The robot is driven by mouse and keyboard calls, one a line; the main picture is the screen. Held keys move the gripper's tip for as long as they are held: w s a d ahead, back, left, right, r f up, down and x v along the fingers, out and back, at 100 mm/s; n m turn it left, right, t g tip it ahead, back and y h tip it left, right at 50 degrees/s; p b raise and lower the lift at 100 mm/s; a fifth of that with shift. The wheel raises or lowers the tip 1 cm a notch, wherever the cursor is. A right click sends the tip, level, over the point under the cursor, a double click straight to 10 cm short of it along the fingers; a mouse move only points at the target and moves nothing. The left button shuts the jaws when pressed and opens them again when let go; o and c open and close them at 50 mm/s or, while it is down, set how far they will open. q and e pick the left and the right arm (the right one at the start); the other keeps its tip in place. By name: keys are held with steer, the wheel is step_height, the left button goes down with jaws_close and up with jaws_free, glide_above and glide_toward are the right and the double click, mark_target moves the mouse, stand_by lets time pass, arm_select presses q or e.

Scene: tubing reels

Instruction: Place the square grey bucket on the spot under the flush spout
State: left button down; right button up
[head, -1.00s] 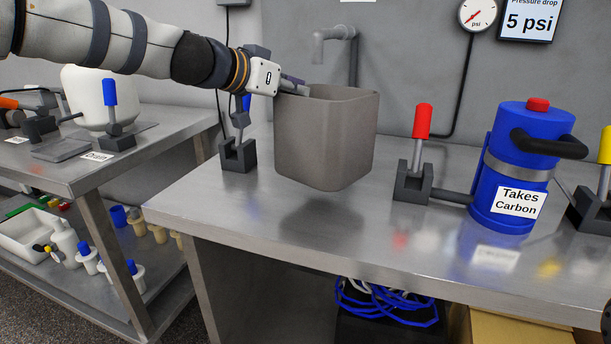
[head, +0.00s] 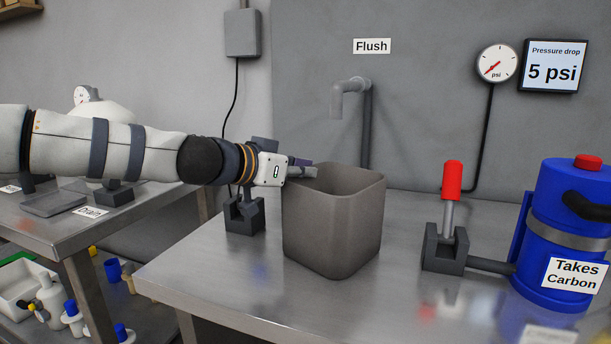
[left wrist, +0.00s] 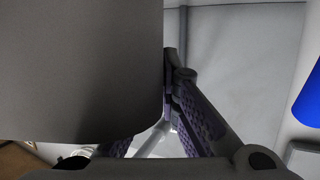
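The square grey bucket (head: 333,232) is upright over the steel bench, its base on or very close to the bench top; I cannot tell which. My left gripper (head: 305,171) is shut on its left rim, and the fingertips are partly hidden there. In the left wrist view the bucket (left wrist: 80,70) fills the left side, beside the purple-padded fingers (left wrist: 185,105). The grey flush spout (head: 350,97) comes out of the wall behind and above the bucket, beneath the "Flush" sign (head: 371,46). The spot under it is hidden behind the bucket. My right gripper is not in view.
A valve with a red handle (head: 452,182) stands right of the bucket, joined to a blue "Takes Carbon" canister (head: 566,232). Another valve block (head: 244,216) stands close on the left, under my arm. The bench front (head: 240,300) is clear.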

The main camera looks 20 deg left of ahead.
arm_select(q)
steer(key=shift+f, duration=0.1)
steer(key=c, duration=1.8)
jaws_free()
steer(key=shift+s+a+r, duration=0.1)
steer(key=shift+s+r, duration=0.15)
steer(key=shift+r, duration=0.25)
steer(key=p+v, duration=0.3)
steer(key=v, duration=0.8)
steer(key=shift+s+p, duration=0.25)
steer(key=shift+p, duration=0.05)
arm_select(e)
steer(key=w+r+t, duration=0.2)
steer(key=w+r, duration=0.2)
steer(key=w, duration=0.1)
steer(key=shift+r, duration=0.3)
arm_select(q)
steer(key=shift+f, duration=0.1)
